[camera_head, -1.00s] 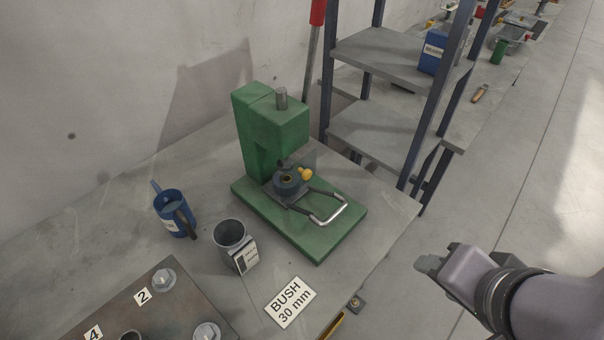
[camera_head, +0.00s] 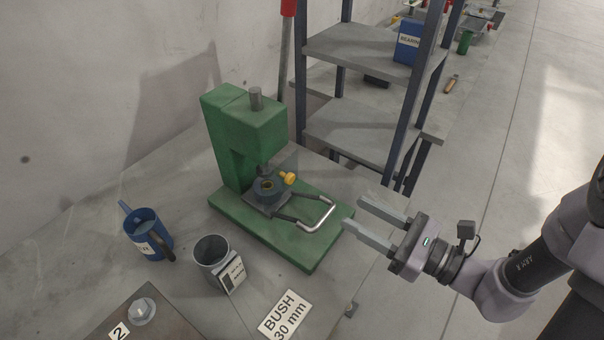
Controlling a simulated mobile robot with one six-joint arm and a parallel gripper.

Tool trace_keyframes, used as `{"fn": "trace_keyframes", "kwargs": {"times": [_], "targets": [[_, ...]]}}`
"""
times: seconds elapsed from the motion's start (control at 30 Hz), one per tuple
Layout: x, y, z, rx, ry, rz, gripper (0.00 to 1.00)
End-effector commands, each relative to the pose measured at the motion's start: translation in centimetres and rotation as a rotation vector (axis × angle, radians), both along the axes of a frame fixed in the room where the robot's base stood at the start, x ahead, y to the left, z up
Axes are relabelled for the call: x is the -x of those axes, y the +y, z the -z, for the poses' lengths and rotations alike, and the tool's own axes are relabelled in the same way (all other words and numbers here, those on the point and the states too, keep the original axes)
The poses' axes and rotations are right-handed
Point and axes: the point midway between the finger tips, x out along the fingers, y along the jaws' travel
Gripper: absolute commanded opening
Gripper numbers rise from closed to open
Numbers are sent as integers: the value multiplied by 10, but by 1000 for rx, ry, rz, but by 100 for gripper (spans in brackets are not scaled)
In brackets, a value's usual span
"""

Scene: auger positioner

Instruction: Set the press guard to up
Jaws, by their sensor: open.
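The green press (camera_head: 243,124) stands on the grey bench near the wall, with a flat green base plate (camera_head: 291,252). The press guard (camera_head: 320,216) is a U-shaped bar with dark arms and a bright metal front handle. It lies low, reaching forward over the base plate. My gripper (camera_head: 356,212) is open and empty, to the right of the guard handle. Its two fingers point left towards the handle, with a gap between them and it.
A blue can (camera_head: 148,236) and a grey cup (camera_head: 211,255) stand left of the press. A "BUSH 30 mm" label (camera_head: 284,316) lies in front. A metal plate (camera_head: 163,319) is at lower left.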

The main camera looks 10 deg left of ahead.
Motion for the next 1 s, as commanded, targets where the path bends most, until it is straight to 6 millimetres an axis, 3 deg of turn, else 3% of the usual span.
{"fn": "trace_keyframes", "kwargs": {"times": [0.2,0.4,0.6,0.87,0.9,1.0], "targets": [[-23,65,2,2,-2,-13,44],[-43,113,1,2,-1,-11,44],[-53,132,1,2,0,-6,44],[-54,135,0,2,1,-5,44],[-54,135,0,2,1,-5,42],[-54,134,0,2,1,-5,22]]}}
